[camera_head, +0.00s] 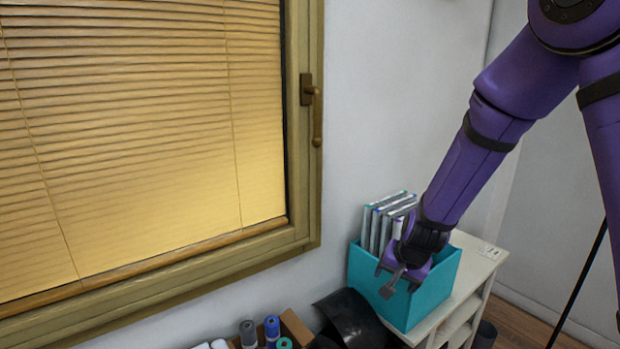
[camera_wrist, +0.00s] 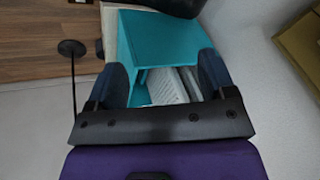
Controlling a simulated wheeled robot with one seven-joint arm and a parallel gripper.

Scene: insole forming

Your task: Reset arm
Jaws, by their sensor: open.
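My purple arm reaches down from the upper right in the head view. My gripper (camera_head: 398,283) is in front of the teal box (camera_head: 436,291), which holds several upright grey-white folders (camera_head: 385,222). In the wrist view my gripper (camera_wrist: 165,85) has its two dark fingers spread wide apart. The teal box (camera_wrist: 150,35) shows between and beyond the fingers, with pale folders (camera_wrist: 180,84) inside it. I see nothing held between the fingers. I cannot tell whether the gripper touches the box.
The box stands on a white shelf unit (camera_head: 478,262) against the wall. A black curved object (camera_head: 352,318) and several rolls or bottles (camera_head: 272,328) lie to its left. A window with blinds (camera_head: 140,130) fills the left side. A thin black pole (camera_head: 580,285) stands at right.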

